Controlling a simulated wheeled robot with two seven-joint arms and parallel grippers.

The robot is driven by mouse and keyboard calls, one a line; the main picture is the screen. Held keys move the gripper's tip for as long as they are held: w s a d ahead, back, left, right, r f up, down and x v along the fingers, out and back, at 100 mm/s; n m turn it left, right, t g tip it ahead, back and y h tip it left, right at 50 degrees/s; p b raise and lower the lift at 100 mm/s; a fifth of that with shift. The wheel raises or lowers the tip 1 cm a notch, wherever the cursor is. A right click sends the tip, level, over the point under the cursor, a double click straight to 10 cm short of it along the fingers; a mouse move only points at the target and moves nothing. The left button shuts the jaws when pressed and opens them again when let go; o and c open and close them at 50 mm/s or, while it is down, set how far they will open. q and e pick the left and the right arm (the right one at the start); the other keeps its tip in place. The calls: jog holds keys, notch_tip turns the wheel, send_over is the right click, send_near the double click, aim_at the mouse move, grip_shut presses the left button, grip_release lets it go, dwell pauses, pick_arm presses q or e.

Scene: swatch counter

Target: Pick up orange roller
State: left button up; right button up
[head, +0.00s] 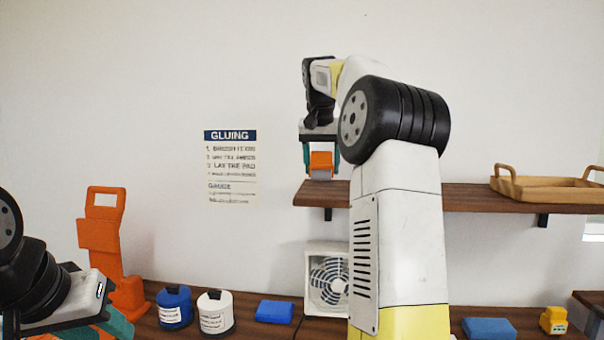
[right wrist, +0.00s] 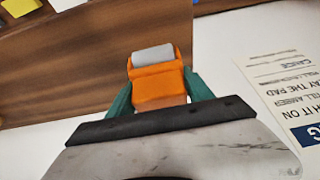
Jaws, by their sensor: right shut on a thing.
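The orange roller (head: 321,159) is held between the teal fingers of my right gripper (head: 320,170), at the left end of the wall shelf. In the right wrist view the roller (right wrist: 156,80) shows an orange body with a grey cylinder at its far end, and the right gripper (right wrist: 160,92) is shut on it. I cannot tell whether the roller touches the shelf. My left gripper (head: 108,326) is low at the left edge of the head view, partly cut off; its jaw opening is not clear.
The wooden wall shelf (head: 460,197) carries a wooden tray (head: 548,188) at the right. On the counter below are an orange stand (head: 101,240), a blue jar (head: 174,307), a white jar (head: 215,313), blue pads (head: 274,312), a fan (head: 326,280) and a yellow object (head: 553,320). A gluing poster (head: 231,168) hangs left.

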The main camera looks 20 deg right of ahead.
jog(key=s+a+r, duration=0.1)
jog(key=s+a, duration=0.2)
jog(key=s, duration=0.4)
jog(key=s+a+r, duration=0.1)
jog(key=s+a, duration=0.3)
jog(key=s, duration=0.3)
jog(key=shift+s, duration=0.25)
